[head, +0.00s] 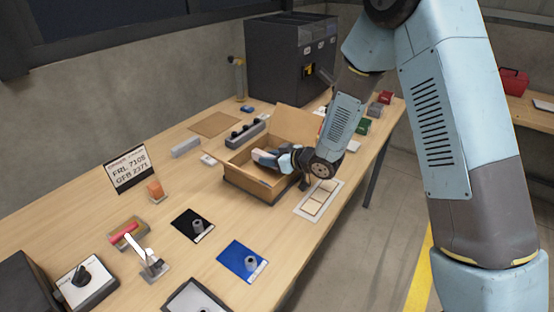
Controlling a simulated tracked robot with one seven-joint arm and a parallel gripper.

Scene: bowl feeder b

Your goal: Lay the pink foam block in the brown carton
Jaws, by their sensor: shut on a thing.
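The brown carton (246,186) stands open on the wooden table, with its flaps folded outward. My gripper (263,158) reaches in from the right, low over the carton's opening. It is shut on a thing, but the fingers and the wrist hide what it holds. No pink foam block can be made out clearly. I cannot tell whether the held thing touches the carton's floor.
A grey bar with dark knobs (246,133) stands behind the carton. A pale card (319,200) lies at its front right. A dark machine (286,60) stands behind.

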